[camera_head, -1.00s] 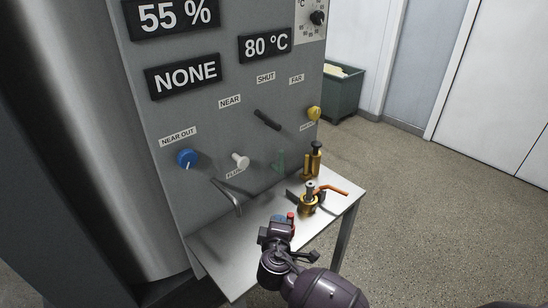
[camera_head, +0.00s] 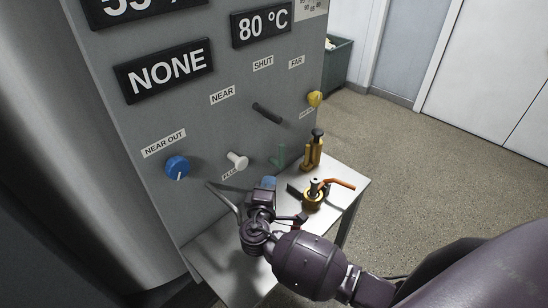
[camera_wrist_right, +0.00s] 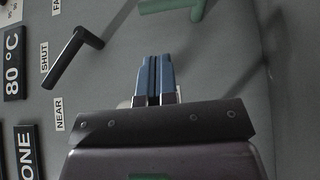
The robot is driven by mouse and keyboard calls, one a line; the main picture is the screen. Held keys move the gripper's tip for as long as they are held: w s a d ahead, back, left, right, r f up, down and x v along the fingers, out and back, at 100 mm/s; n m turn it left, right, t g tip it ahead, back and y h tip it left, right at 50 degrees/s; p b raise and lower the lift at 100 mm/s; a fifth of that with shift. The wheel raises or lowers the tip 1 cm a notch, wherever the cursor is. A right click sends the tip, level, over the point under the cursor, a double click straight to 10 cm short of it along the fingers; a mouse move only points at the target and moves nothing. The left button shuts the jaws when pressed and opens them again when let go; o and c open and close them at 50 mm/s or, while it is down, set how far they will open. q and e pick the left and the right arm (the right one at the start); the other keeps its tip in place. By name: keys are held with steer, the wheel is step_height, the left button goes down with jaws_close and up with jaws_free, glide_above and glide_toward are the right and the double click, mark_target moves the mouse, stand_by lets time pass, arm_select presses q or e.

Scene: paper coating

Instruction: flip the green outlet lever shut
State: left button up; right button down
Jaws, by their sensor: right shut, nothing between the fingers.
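The green outlet lever (camera_head: 280,156) is on the lower part of the grey panel, with its handle upright in the head view. In the right wrist view part of the green lever (camera_wrist_right: 186,8) shows at the top edge, ahead of the fingers and a little right. My right gripper (camera_head: 266,183) is low in front of the panel, just below and left of the lever. In the right wrist view its blue fingers (camera_wrist_right: 153,78) are shut with nothing between them. They look apart from the lever. My left gripper is out of view.
A white knob (camera_head: 237,160), a blue dial (camera_head: 177,167), a black lever (camera_head: 268,113) and a yellow knob (camera_head: 315,98) stick out from the panel.

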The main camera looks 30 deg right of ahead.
steer(key=shift+w, duration=0.15)
steer(key=p, duration=0.2)
glide_above(274, 163)
steer(key=s+a, duration=0.2)
steer(key=s, duration=0.2)
steer(key=shift+w+d, duration=0.1)
steer(key=shift+d, duration=0.15)
steer(key=shift+w+b, duration=0.1)
steer(key=shift+b, duration=0.2)
